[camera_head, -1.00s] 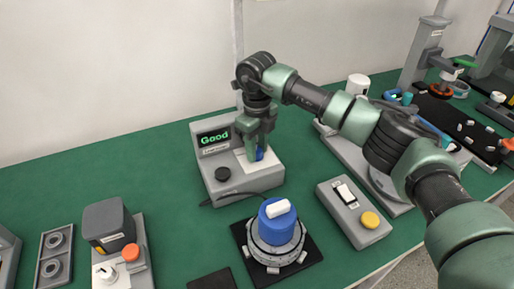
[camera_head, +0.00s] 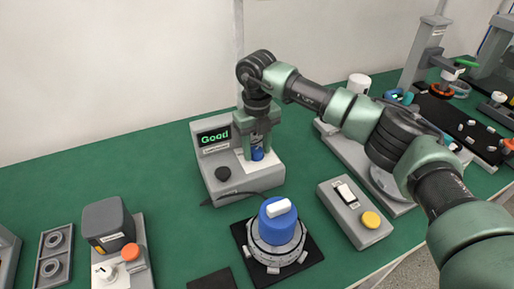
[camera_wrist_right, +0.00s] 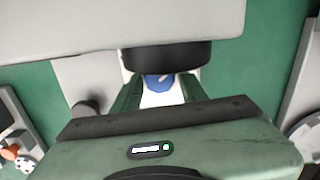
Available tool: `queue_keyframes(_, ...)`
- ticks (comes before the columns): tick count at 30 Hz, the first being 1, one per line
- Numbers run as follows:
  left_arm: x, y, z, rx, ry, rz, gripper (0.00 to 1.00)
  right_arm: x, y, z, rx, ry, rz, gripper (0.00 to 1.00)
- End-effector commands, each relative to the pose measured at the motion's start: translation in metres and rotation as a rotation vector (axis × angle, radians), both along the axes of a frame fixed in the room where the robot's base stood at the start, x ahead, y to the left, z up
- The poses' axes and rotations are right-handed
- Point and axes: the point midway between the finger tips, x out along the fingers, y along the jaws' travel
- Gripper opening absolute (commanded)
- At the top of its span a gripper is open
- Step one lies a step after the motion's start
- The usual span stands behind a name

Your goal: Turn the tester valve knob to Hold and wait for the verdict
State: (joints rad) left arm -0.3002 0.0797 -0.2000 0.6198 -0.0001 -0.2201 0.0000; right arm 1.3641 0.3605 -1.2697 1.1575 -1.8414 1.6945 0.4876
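The grey tester (camera_head: 238,186) stands at the back middle of the green bench. Its display (camera_head: 213,137) reads "Good" in green. A black knob (camera_head: 222,173) is on its front left. A blue knob-like part (camera_head: 257,154) is at its white panel, under my right gripper (camera_head: 257,147). In the right wrist view the blue part (camera_wrist_right: 158,84) lies between my right fingers (camera_wrist_right: 160,92), with white showing on both sides, so they look open around it. Its top is hidden by the dark part of my wrist. My left gripper is out of view.
A blue-topped round fixture (camera_head: 277,226) stands on a black mat in front of the tester. A grey switch box with a yellow button (camera_head: 370,219) is to its right. A grey device with an orange button (camera_head: 130,252) is at left. The bench's back left is clear.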

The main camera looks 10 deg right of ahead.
Motion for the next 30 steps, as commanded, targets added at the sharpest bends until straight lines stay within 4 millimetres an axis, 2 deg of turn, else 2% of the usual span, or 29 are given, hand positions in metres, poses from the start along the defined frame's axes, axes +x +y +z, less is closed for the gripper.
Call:
queue_keyframes(8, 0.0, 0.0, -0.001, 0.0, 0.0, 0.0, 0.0, 0.0, 0.0, 0.002, 0.0, 0.001, 0.001, 0.43)
queue_keyframes(11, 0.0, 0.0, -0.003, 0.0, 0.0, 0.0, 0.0, 0.001, 0.0, 0.013, 0.0, -0.002, 0.001, 0.43)
queue_keyframes(21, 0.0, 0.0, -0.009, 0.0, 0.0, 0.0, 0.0, 0.0, 0.0, 0.067, -0.001, -0.001, 0.001, 0.43)
queue_keyframes(25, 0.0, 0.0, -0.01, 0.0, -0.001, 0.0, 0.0, 0.0, 0.0, 0.076, -0.001, -0.001, 0.0, 0.43)
queue_keyframes(30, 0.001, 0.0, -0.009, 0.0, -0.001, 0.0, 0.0, 0.0, 0.0, 0.078, 0.0, 0.001, 0.001, 0.43)
